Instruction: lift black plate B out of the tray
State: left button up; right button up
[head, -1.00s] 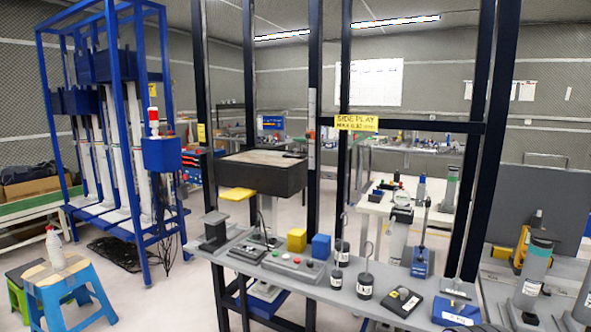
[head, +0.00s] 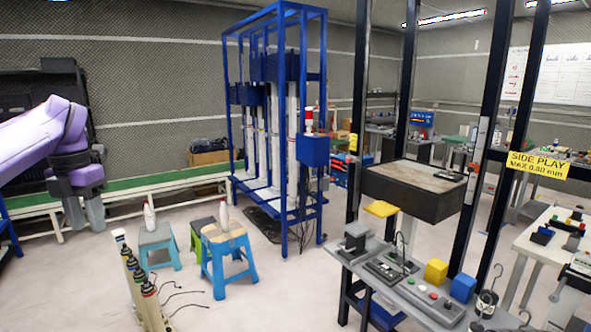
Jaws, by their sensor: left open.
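My left gripper (head: 84,218) hangs at the far left of the head view, at the end of my purple arm. Its two grey fingers point down and are apart, with nothing between them. No plate that I can name as black plate B shows, and I cannot make out a tray that holds it. A dark, shallow box with a brownish top (head: 410,194) stands inside the dark frame at the right, far from my left gripper. I cannot tell whether it is the tray. My right gripper is not in view.
A blue rack (head: 325,95) stands at the middle back. Blue stools (head: 216,270) with white bottles (head: 224,216) stand on the floor before it. A grey bench (head: 412,316) with yellow (head: 436,272) and blue blocks is at the right. Several upright cylinders (head: 148,300) are at lower left.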

aim_at(448, 176)
jog(key=u, duration=0.9)
jog(key=i, duration=3.35)
jog(key=z, duration=3.95)
jog(key=i, duration=1.65)
jog(key=z, duration=0.05)
